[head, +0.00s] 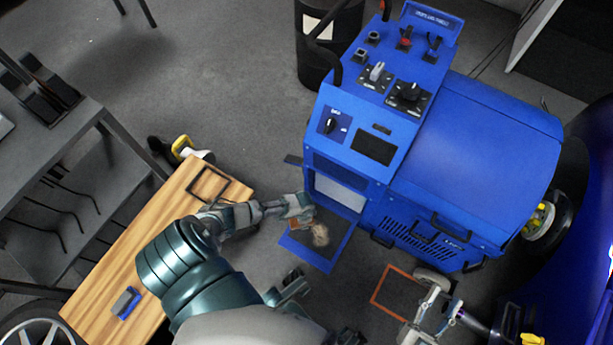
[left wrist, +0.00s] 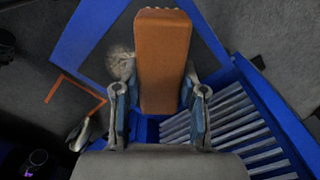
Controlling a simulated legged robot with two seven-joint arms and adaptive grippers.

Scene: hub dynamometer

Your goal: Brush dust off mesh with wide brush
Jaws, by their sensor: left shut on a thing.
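My left gripper (head: 300,210) is shut on the wide brush, an orange-brown block (left wrist: 163,62) between its fingers in the left wrist view. The brush shows only in small part in the head view. The mesh (head: 328,252) appears to be the dark panel in a blue frame low at the front of the blue machine. A tan, fuzzy dust patch (head: 320,235) lies on it beside the brush; it also shows in the left wrist view (left wrist: 121,62). Whether the bristles touch the mesh is hidden. My right gripper (head: 422,308) has its fingers apart, near an orange frame.
The blue machine (head: 470,150) stands beyond the mesh. An orange rectangular frame (head: 376,293) lies right of the mesh. A wooden bench (head: 165,240) at left holds a blue-and-grey item (head: 126,302). A black bin (head: 318,60) stands behind. Grey floor at upper left is clear.

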